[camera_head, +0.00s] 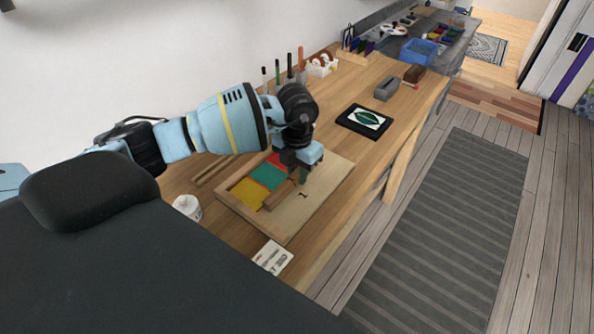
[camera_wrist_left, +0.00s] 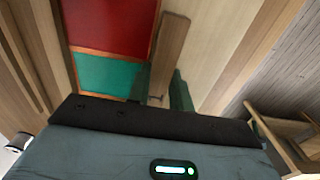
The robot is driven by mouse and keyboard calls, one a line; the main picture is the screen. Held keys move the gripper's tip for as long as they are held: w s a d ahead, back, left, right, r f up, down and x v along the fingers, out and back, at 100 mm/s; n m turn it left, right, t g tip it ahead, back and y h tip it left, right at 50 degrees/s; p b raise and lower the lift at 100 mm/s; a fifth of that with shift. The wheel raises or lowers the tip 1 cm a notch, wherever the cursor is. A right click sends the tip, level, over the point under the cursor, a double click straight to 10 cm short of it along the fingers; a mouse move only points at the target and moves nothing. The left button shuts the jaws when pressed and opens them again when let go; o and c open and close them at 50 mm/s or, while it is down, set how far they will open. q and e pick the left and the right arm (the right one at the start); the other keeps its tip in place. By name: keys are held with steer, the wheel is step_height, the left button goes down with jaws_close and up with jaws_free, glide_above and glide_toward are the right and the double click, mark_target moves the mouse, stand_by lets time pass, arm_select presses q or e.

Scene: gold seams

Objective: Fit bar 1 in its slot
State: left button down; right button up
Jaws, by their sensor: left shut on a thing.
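A pale wooden board (camera_head: 318,205) lies on the workbench, with yellow (camera_head: 248,193), teal (camera_head: 268,176) and red panels set in its left part. The red panel (camera_wrist_left: 108,25) and teal panel (camera_wrist_left: 105,75) also show in the left wrist view. My left gripper (camera_head: 304,177) is over the board, its green fingers shut on a brown wooden bar (camera_head: 279,195). In the left wrist view the bar (camera_wrist_left: 171,45) runs between the fingertips (camera_wrist_left: 160,85), along the panels' right edge. I cannot tell whether it is seated in a slot. My right gripper is out of view.
A white cup (camera_head: 187,207) stands left of the board, and a white card (camera_head: 272,257) lies in front of it. A dark framed picture (camera_head: 365,121) lies behind it to the right. Upright tools stand along the wall. The bench's right edge is close to the board.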

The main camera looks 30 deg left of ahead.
arm_select(q)
steer(key=shift+f, duration=0.3)
steer(key=shift+s+f, duration=0.15)
stand_by(0.8)
steer(key=c, duration=1.2)
jaws_free()
steer(key=shift+d, duration=0.1)
steer(key=shift+o, duration=0.2)
steer(key=shift+o, duration=0.2)
steer(key=o, duration=0.3)
steer(key=shift+a, duration=0.2)
steer(key=shift+s+f, duration=0.1)
